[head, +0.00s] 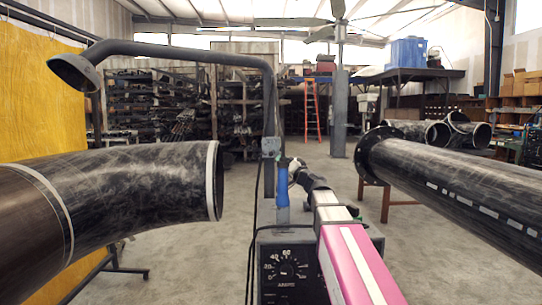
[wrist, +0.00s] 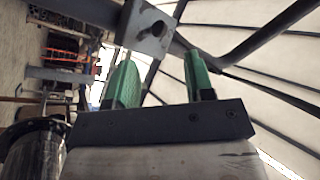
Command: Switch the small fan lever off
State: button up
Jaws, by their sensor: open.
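A small grey box (head: 270,146) sits on the upright of a dark bent pipe, in the middle of the head view. In the wrist view a grey metal plate with a round hole (wrist: 148,30) shows just beyond my fingertips. I cannot clearly make out the fan lever; it may be on this grey part. My gripper (wrist: 158,78) has two green fingers, spread apart with nothing between them. In the head view my gripper (head: 296,168) is near the upright, below and right of the grey box, its fingers too small to tell.
A blue handle (head: 282,187) stands beside the upright, close to my gripper. Below is a dial box (head: 286,270) with dark cables. A large black pipe (head: 130,195) lies at left and a flanged pipe (head: 460,190) at right. The pipe's hood (head: 74,72) hangs upper left.

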aim_at(271, 153)
jog(key=x, duration=0.9)
